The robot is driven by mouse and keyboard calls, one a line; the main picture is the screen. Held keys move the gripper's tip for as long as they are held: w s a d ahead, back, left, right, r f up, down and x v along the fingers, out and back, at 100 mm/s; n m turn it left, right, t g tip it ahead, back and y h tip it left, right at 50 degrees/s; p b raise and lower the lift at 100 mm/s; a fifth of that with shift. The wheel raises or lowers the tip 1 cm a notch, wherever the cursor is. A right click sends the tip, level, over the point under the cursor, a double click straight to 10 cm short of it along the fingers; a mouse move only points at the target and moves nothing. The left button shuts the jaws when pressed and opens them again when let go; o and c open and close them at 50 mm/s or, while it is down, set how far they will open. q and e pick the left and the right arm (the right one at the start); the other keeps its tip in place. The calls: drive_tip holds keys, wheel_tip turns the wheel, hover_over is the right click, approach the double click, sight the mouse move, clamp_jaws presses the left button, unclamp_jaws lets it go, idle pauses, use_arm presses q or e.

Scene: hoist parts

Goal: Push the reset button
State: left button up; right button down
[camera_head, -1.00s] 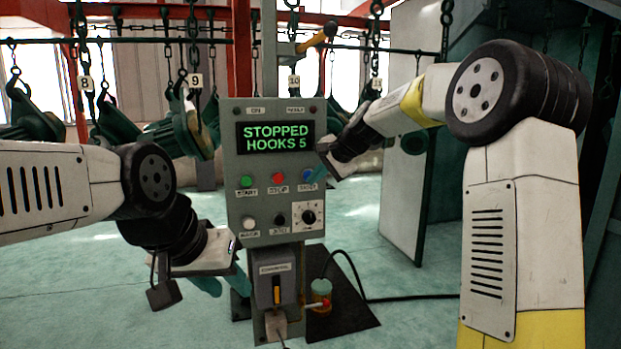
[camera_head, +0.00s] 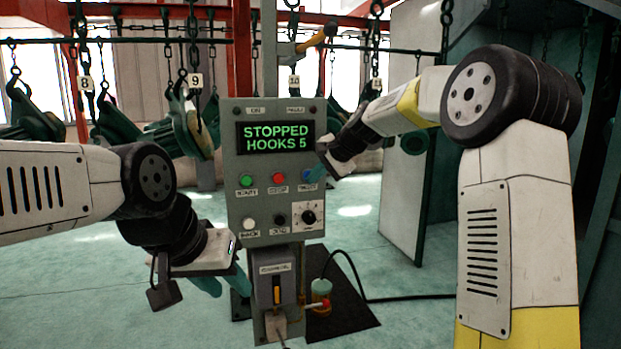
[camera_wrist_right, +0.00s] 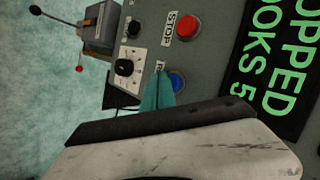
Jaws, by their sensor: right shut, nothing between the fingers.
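The grey control panel (camera_head: 230,200) stands upright in the middle of the head view, its display reading "STOPPED HOOKS 5". The blue button (camera_wrist_right: 177,82), the reset button by its place in the row, sits beside the red stop button (camera_wrist_right: 187,27) in the right wrist view. My right gripper (camera_wrist_right: 157,95) is shut and empty, its teal fingertips right beside the blue button; I cannot tell whether they touch it. In the head view the right gripper (camera_head: 316,173) largely hides that button. My left gripper (camera_head: 226,286) is open and empty, low left of the panel.
A green start button (camera_head: 246,181), white and black buttons and a rotary dial (camera_head: 308,217) share the panel. A lever box (camera_head: 274,289) stands below it. Hooks on chains hang behind. A black cable (camera_head: 400,298) crosses the floor at right.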

drive_tip(key=shift+w+a, duration=0.15)
drive_tip(key=shift+w, duration=0.25)
idle(0.3)
drive_tip(key=shift+s+d, duration=0.3)
drive_tip(key=shift+s, duration=0.5)
drive_tip(key=shift+s+d, duration=0.25)
drive_tip(key=shift+s, duration=0.55)
drive_tip(key=shift+s+d, duration=0.25)
drive_tip(key=shift+s, duration=0.55)
drive_tip(key=shift+s+d, duration=0.25)
drive_tip(key=shift+s, duration=0.55)
